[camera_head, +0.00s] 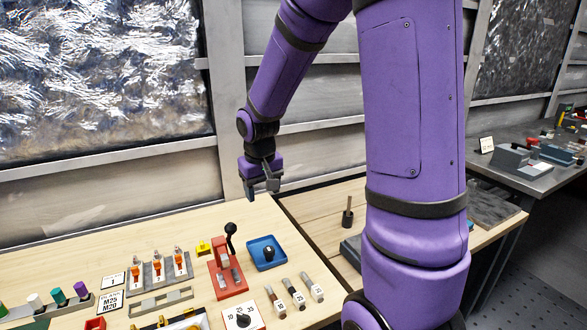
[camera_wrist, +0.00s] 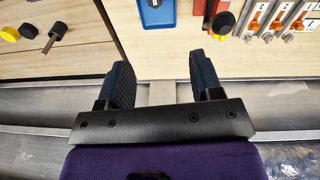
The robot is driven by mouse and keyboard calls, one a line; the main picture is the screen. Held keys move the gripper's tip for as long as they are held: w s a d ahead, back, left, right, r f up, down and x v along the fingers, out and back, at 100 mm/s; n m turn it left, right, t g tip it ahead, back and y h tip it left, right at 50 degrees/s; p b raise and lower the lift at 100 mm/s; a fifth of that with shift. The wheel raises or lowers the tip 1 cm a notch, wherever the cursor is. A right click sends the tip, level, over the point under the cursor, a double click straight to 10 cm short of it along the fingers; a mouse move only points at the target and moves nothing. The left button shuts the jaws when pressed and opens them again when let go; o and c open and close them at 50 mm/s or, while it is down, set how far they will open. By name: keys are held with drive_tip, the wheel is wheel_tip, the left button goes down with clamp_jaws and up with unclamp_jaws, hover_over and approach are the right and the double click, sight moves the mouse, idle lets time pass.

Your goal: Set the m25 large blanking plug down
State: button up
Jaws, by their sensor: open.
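A black plug-like piece (camera_head: 268,253), which may be the m25 large blanking plug, sits in a small blue tray (camera_head: 252,262) on the wooden bench. I cannot read any size on it. The blue tray also shows at the top edge of the wrist view (camera_wrist: 160,17), cut off by the frame. My gripper (camera_head: 262,190) hangs above the back of the bench, higher than the tray and apart from it. In the wrist view its two dark fingers (camera_wrist: 163,78) stand wide apart with nothing between them.
A red lever press (camera_head: 229,280) with a black knob stands left of the tray. Breaker-like units (camera_head: 158,270) and an "M25 M20" label (camera_head: 111,301) are further left. Several marked handles (camera_head: 294,293) lie in front. A second bench (camera_head: 320,210) adjoins at right.

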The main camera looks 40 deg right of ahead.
drive_tip(key=s+a+r+t, duration=0.1)
drive_tip(key=s+a+r, duration=0.2)
drive_tip(key=s+r, duration=0.2)
drive_tip(key=s+a+r+n+t, duration=0.1)
drive_tip(key=s+a+r, duration=0.1)
drive_tip(key=s+r, duration=0.4)
drive_tip(key=s+a+r+n+t+y, duration=0.1)
drive_tip(key=s+r, duration=0.4)
drive_tip(key=s, duration=0.5)
drive_tip(key=a+t, duration=0.1)
drive_tip(key=a, duration=0.1)
drive_tip(key=shift+s+a+r, duration=0.35)
drive_tip(key=shift+s, duration=0.05)
drive_tip(key=shift+c, duration=0.4)
idle(0.3)
